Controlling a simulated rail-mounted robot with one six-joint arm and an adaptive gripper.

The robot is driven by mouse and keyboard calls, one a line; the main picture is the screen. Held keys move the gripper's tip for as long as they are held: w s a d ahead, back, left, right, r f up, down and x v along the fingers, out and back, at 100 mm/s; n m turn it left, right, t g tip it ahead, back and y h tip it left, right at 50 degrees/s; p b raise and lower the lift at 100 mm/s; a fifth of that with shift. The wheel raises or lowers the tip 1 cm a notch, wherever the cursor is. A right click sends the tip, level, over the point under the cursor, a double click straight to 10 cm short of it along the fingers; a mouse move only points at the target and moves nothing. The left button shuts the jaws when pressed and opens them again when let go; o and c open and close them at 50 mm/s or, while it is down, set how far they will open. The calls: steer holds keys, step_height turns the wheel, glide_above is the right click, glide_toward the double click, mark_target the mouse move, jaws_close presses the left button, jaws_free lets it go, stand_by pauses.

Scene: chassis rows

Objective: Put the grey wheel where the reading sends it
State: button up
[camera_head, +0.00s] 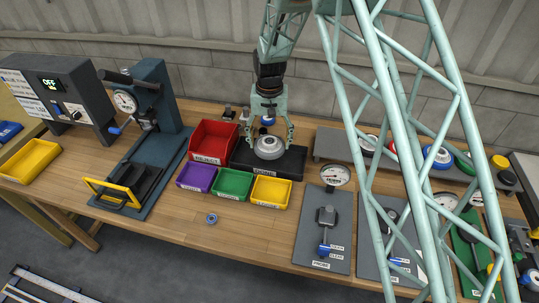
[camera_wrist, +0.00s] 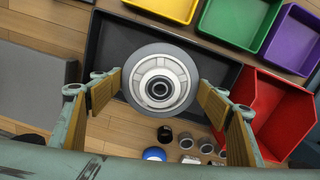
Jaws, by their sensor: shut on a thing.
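The grey wheel (camera_head: 268,149) is round with a pale hub. It also shows from above in the wrist view (camera_wrist: 160,84), with a dark hole at its centre. My gripper (camera_head: 271,138) is shut on it, with one finger on each side; the finger pads (camera_wrist: 160,95) show in the wrist view. The wheel is over the dark tray (camera_head: 288,163); I cannot tell whether it touches the tray. Small red (camera_head: 207,145), purple (camera_head: 196,178), green (camera_head: 233,184) and yellow (camera_head: 271,190) bins stand nearby. The box display (camera_head: 50,84) reads OFF.
A press with a dial (camera_head: 124,102) stands left of the bins. A grey plate with a probe and dial (camera_head: 323,230) lies right of them. A rack holds several coloured wheels (camera_head: 438,155). A small ring (camera_head: 211,218) lies on the bare front bench. Small parts (camera_wrist: 190,146) lie near the tray.

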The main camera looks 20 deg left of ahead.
steer(key=shift+f, duration=1.35)
steer(key=shift+f, duration=1.9)
steer(key=shift+f, duration=0.15)
steer(key=o, duration=1)
steer(key=shift+r, duration=0.2)
steer(key=shift+r, duration=5.95)
